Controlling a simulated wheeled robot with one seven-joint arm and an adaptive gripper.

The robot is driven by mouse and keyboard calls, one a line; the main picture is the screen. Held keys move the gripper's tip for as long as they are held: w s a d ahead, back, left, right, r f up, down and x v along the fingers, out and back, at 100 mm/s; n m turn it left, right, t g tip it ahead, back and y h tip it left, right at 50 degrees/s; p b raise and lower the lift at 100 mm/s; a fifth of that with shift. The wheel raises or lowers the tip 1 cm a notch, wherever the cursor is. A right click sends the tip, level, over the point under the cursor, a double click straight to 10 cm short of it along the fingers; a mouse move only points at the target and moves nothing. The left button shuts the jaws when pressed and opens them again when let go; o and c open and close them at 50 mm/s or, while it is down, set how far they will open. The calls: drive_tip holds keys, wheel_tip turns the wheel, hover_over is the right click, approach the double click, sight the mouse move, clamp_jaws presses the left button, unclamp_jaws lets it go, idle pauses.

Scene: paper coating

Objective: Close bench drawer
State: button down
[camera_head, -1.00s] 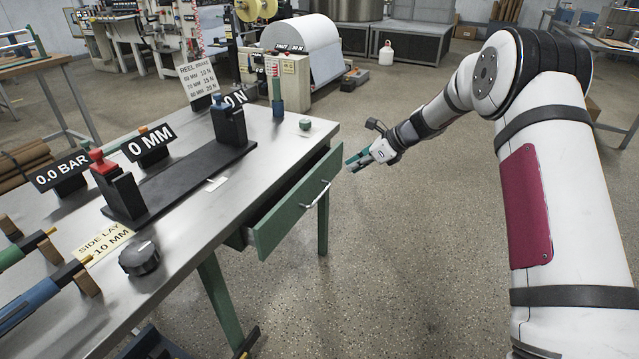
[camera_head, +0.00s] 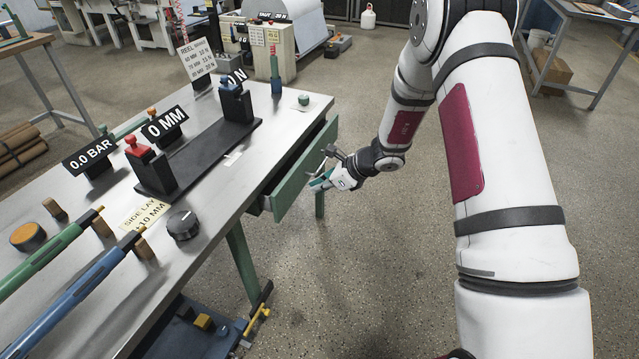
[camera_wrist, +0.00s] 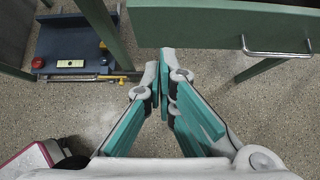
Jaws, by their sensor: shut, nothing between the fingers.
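The bench drawer has a green front (camera_head: 300,170) that stands out from the bench's side, so the drawer is partly open. Its dark inside shows in a narrow gap behind the front. In the wrist view the drawer front (camera_wrist: 205,20) crosses the top right, with its metal handle (camera_wrist: 278,52) at the right. My gripper (camera_head: 315,184) is just outside the drawer front in the head view and covers part of it, including the handle area. In the wrist view my gripper's teal fingers (camera_wrist: 160,68) are together and empty, below and left of the handle. I cannot tell whether they touch the drawer.
The metal bench top (camera_head: 235,180) carries a black rail, signs, a black knob (camera_head: 183,225) and blue and green tools. A green leg (camera_head: 243,262) and a low blue shelf (camera_wrist: 75,50) lie below. The speckled floor right of the drawer is free.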

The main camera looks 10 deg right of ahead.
sight(283, 188)
drive_tip(key=shift+w+a+f+b, duration=0.1)
drive_tip(key=shift+w+a+f, duration=0.65)
drive_tip(key=shift+a, duration=0.3)
drive_tip(key=shift+w+a+f+b, duration=0.1)
drive_tip(key=shift+w+a+f, duration=0.5)
drive_tip(key=shift+w+a, duration=0.35)
drive_tip(key=shift+w+a+f+b, duration=0.1)
drive_tip(key=shift+w+a+f, duration=0.6)
drive_tip(key=shift+a, duration=0.45)
drive_tip(key=shift+w+a+b, duration=0.75)
drive_tip(key=shift+w+a, duration=0.05)
drive_tip(key=shift+a, duration=0.3)
drive_tip(key=shift+r, duration=0.1)
